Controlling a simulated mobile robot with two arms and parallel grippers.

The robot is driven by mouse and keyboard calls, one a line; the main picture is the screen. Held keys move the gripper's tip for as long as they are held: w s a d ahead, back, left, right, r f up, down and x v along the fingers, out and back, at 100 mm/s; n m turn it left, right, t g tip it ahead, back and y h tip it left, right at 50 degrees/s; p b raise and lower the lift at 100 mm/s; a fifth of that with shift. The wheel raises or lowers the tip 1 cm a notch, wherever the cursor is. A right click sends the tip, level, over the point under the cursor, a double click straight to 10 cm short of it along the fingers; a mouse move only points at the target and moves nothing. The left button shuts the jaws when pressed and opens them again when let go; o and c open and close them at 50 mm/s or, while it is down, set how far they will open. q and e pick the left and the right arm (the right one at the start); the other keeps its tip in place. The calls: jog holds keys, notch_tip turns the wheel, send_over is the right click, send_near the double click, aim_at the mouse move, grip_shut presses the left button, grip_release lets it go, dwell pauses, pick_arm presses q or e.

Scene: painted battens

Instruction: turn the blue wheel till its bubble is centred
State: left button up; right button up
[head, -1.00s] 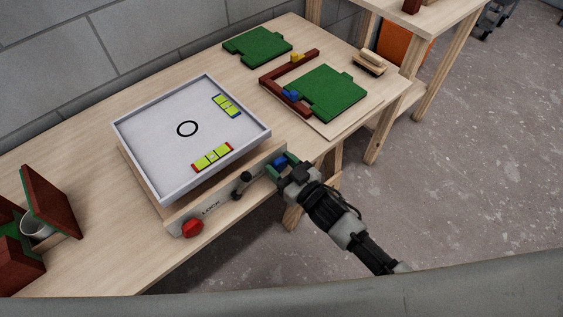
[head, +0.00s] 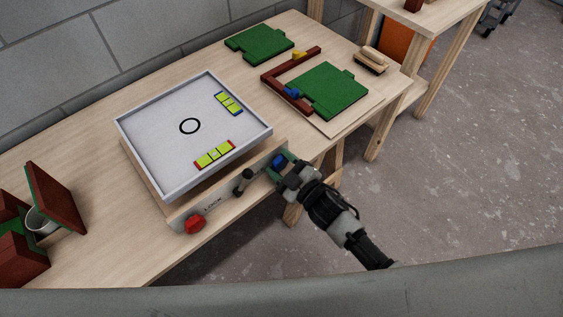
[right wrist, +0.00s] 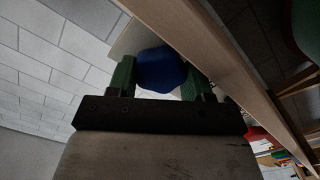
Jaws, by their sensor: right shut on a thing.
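The blue wheel (head: 278,160) is on the right end of the front panel of a levelling box. My right gripper (head: 283,164) is shut on it; in the right wrist view the wheel (right wrist: 161,70) sits between the two green fingers (right wrist: 160,78). The white tilting tray (head: 165,148) on top has a black ring in its middle. A blue-ended yellow-green vial (head: 229,103) lies at its right side, and a red-ended one (head: 215,154) near its front edge. The bubbles are too small to place. My left gripper is not in view.
A red wheel (head: 195,224) and a dark lever (head: 242,181) beside the word LOCK are on the same panel. Green plates (head: 327,91), a brown angled frame (head: 273,83) and a brush (head: 371,59) lie further right. Red-brown blocks and a cup (head: 41,221) stand at left.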

dwell(0.4)
jog(key=o, duration=0.9)
jog(key=shift+f, duration=0.1)
jog(key=shift+s+f, duration=0.15)
